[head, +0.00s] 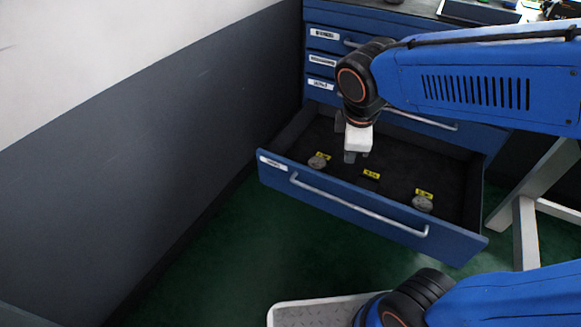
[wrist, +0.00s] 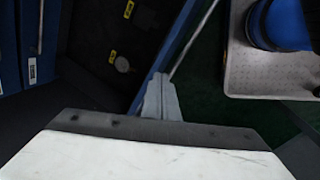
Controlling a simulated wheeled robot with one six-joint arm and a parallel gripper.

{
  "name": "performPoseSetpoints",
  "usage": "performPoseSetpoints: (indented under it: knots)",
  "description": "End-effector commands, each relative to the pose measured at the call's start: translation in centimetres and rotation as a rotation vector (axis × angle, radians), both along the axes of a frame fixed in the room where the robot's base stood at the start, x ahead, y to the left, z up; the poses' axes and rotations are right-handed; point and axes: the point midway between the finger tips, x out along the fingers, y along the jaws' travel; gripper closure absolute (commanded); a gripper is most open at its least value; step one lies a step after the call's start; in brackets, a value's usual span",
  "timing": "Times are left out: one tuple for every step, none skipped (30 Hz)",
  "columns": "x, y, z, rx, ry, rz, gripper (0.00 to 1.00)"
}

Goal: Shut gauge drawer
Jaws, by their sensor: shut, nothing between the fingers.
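The gauge drawer (head: 340,207) is a blue drawer pulled far out of the cabinet, with a silver bar handle (head: 355,207) across its front. Inside its dark tray are two round gauges, one at the left (head: 318,162) and one at the right (head: 422,203), with yellow labels. My gripper (head: 350,157) is shut and empty. In the head view it appears over the left part of the drawer. In the wrist view its fingertips (wrist: 160,80) overlap the drawer's front panel (wrist: 183,45), close to the handle (wrist: 192,42). I cannot tell whether they touch it.
The blue cabinet (head: 325,50) has several labelled drawers above the open one, which look shut. A grey wall (head: 110,170) stands close at the left. White table legs (head: 525,215) are at the right. Green floor (head: 225,240) lies in front of the drawer.

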Motion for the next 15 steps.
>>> performPoseSetpoints:
  knots:
    - [0.7,1.5,-0.5,-0.037,0.017,0.097,1.00]
    - [1.1,2.3,-0.7,-0.062,0.025,0.160,1.00]
    - [1.6,3.5,-1.0,-0.094,0.036,0.240,1.00]
    - [1.9,4.3,-1.3,-0.117,0.044,0.301,1.00]
    - [2.3,5.2,-1.6,-0.142,0.052,0.362,1.00]
    - [2.7,6.4,-1.9,-0.173,0.062,0.444,1.00]
    - [3.0,7.4,-2.2,-0.198,0.069,0.505,1.00]
    - [3.2,8.3,-2.6,-0.222,0.078,0.565,1.00]
    - [3.5,9.6,-2.9,-0.253,0.088,0.646,1.00]
    - [3.7,10.5,-3.2,-0.277,0.095,0.706,1.00]
    - [3.8,11.4,-3.6,-0.298,0.103,0.762,1.00]
    - [4.0,12.6,-4.0,-0.327,0.111,0.832,1.00]
    - [4.1,13.4,-4.3,-0.346,0.117,0.881,1.00]
    - [4.2,14.2,-4.5,-0.365,0.122,0.927,1.00]
    - [4.2,15.1,-4.9,-0.387,0.129,0.981,1.00]
